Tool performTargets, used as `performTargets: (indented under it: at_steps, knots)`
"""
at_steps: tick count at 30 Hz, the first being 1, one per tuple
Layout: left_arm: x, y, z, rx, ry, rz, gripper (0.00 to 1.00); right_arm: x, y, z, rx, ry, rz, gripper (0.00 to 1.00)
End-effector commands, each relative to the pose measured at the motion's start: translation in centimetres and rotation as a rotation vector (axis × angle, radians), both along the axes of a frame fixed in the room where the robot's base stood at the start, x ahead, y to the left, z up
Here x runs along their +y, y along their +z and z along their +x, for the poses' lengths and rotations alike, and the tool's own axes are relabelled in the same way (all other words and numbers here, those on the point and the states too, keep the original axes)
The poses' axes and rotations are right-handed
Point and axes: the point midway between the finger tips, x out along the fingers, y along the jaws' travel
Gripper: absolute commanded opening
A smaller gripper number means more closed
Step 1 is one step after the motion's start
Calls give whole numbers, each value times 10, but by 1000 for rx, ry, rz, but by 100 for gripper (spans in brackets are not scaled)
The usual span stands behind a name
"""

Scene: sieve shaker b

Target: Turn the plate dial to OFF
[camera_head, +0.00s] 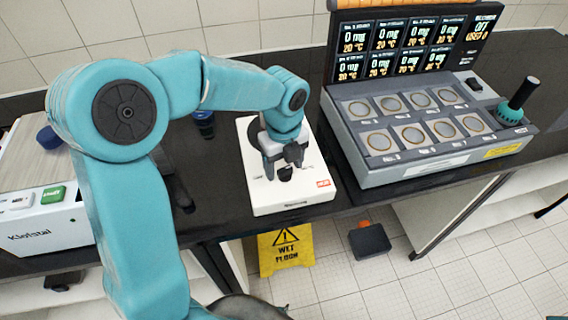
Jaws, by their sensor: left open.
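A white hot-plate unit (262,200) with a red label stands on the black bench in the middle of the view. My left arm reaches over it from the left. My left gripper (286,170) is open, low over the front part of the unit. A small black knob, which looks like the plate dial (285,174), shows at the gripper's fingertips. I cannot tell whether the fingers touch it. The dial's markings and pointer are too small or hidden to read. The gripper hides part of the unit's dark round top. My right gripper is not in view.
A white device with a green button (53,195) is at the left. A dark blue bottle (204,124) stands behind my arm. A yellow wet-floor sign (285,252) stands below the bench.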

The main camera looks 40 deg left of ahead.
Motion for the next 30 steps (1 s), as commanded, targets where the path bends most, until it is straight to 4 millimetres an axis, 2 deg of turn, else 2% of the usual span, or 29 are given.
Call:
performTargets:
  at_steps: [10,11,15,16,30]
  knots:
    - [0,-6,2,0,0,0,66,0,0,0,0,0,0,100]
    - [0,-6,2,0,0,0,59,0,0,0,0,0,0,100]
    - [0,-6,2,0,0,0,14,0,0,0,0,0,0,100]
    - [0,-6,1,1,0,0,10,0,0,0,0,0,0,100]
    - [0,-6,1,1,63,-1,10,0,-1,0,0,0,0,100]
